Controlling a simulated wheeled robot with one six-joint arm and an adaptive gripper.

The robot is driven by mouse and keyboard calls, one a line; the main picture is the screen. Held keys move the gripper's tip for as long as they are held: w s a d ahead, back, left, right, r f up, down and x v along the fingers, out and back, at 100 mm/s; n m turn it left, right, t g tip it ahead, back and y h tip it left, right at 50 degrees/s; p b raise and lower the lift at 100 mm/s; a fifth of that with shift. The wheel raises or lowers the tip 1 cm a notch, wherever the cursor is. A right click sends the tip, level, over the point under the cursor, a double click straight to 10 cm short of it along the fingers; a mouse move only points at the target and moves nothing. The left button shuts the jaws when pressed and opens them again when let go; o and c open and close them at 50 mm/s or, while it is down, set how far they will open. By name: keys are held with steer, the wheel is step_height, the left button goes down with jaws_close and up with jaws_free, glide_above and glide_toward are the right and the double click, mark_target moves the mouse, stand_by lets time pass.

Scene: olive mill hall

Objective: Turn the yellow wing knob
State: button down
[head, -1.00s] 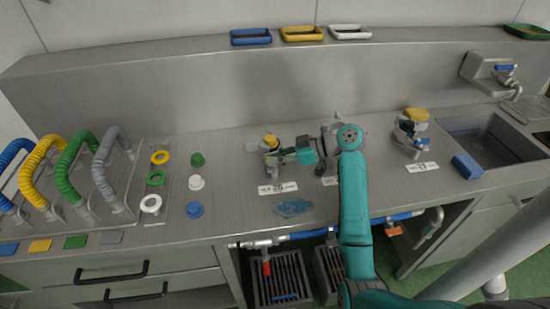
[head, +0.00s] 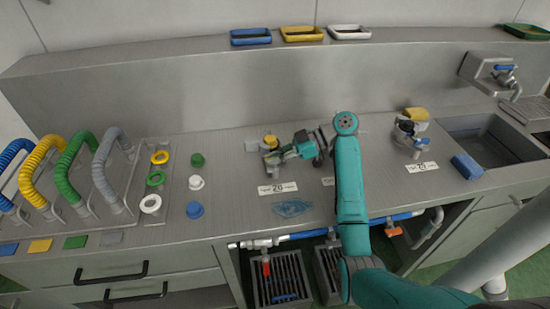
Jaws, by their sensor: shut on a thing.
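The yellow wing knob (head: 270,139) sits on a small grey fitting on the steel counter, left of the middle in the head view. My gripper (head: 272,156) reaches it from the right, with its fingers low and close against the fitting. It is shut on the knob, and the fingers and hand hide part of it. The exact contact and the wing's angle are too small to make out. A white label plate (head: 277,188) marked with a number lies in front of the fitting.
A blue cloth (head: 291,208) lies in front of my gripper. Coloured caps and rings (head: 195,183) and hoses (head: 72,165) are to the left.

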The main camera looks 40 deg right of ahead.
steer(key=c, duration=1.2)
jaws_free()
steer(key=shift+f, duration=0.15)
steer(key=shift+c, duration=0.2)
step_height(320, 180, up, 10)
steer(key=shift+r, duration=0.1)
